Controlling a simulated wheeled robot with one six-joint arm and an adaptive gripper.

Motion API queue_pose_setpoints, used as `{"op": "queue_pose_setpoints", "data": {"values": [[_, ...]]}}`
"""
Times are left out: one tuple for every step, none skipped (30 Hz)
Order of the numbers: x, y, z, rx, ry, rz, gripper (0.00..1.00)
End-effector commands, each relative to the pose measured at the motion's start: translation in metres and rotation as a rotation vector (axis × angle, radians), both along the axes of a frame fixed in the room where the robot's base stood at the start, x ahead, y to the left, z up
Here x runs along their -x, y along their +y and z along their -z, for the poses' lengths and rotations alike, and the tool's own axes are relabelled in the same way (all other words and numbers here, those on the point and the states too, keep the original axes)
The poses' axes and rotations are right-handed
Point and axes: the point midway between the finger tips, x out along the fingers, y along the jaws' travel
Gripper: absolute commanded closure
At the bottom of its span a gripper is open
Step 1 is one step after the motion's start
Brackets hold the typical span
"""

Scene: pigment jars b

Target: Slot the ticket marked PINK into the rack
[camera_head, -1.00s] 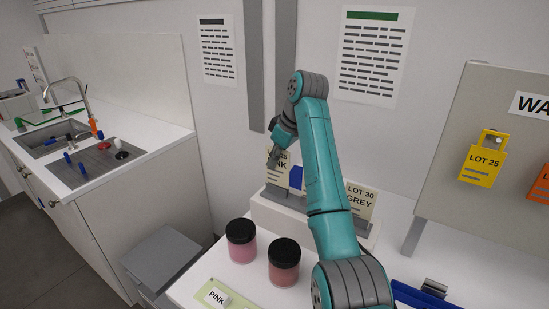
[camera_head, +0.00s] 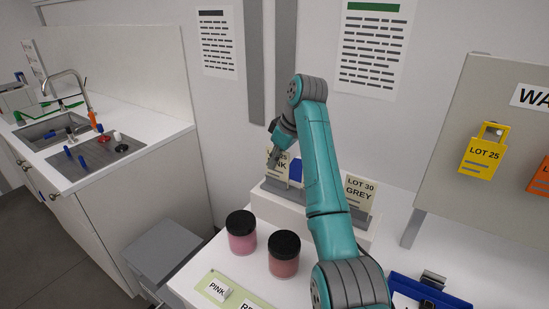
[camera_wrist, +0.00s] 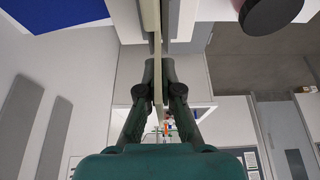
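The cream ticket marked PINK (camera_head: 279,175) is upright at the left part of the rack, its upper text partly covered by my gripper. My gripper (camera_head: 274,158) is shut on this ticket near its top. In the wrist view the ticket shows edge-on as a thin cream strip (camera_wrist: 156,50) between the fingertips (camera_wrist: 159,72). The rack (camera_head: 262,207) is a white block with grey slotted holders. The ticket's lower edge is at the left grey holder; I cannot tell whether it is fully seated.
A LOT 30 GREY ticket (camera_head: 360,190) stands at the rack's right, with a blue piece (camera_head: 295,172) between, partly behind my arm. Pink (camera_head: 241,240) and reddish (camera_head: 284,260) jars stand in front. A board with a yellow LOT 25 tag (camera_head: 482,160) is at right.

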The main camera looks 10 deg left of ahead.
Motion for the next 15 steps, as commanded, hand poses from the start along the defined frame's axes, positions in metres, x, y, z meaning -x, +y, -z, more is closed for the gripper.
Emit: {"op": "queue_pose_setpoints", "data": {"values": [[0.0000, -0.0001, 0.0017, 0.000, 0.000, 0.000, 1.00], [0.0001, 0.0000, 0.0024, 0.000, 0.000, 0.000, 1.00], [0.0001, 0.0000, 0.0035, 0.000, 0.000, 0.000, 1.00], [0.0001, 0.0000, 0.0043, 0.000, 0.000, 0.000, 1.00], [0.0001, -0.0001, 0.0045, 0.000, 0.000, 0.000, 1.00], [0.0001, 0.0000, 0.0041, 0.000, 0.000, 0.000, 1.00], [0.0001, 0.0000, 0.0040, 0.000, 0.000, 0.000, 1.00], [0.0001, 0.0000, 0.0040, 0.000, 0.000, 0.000, 1.00], [0.0001, 0.0000, 0.0040, 0.000, 0.000, 0.000, 1.00], [0.0001, 0.0000, 0.0040, 0.000, 0.000, 0.000, 1.00], [0.0000, -0.0001, 0.0039, 0.000, 0.000, 0.000, 1.00], [0.0000, -0.0001, 0.0039, 0.000, 0.000, 0.000, 1.00], [0.0000, -0.0001, 0.0039, 0.000, 0.000, 0.000, 1.00], [0.0000, -0.0001, 0.0039, 0.000, 0.000, 0.000, 0.95], [0.0000, 0.0000, 0.0039, 0.000, 0.000, 0.000, 0.85]]}}
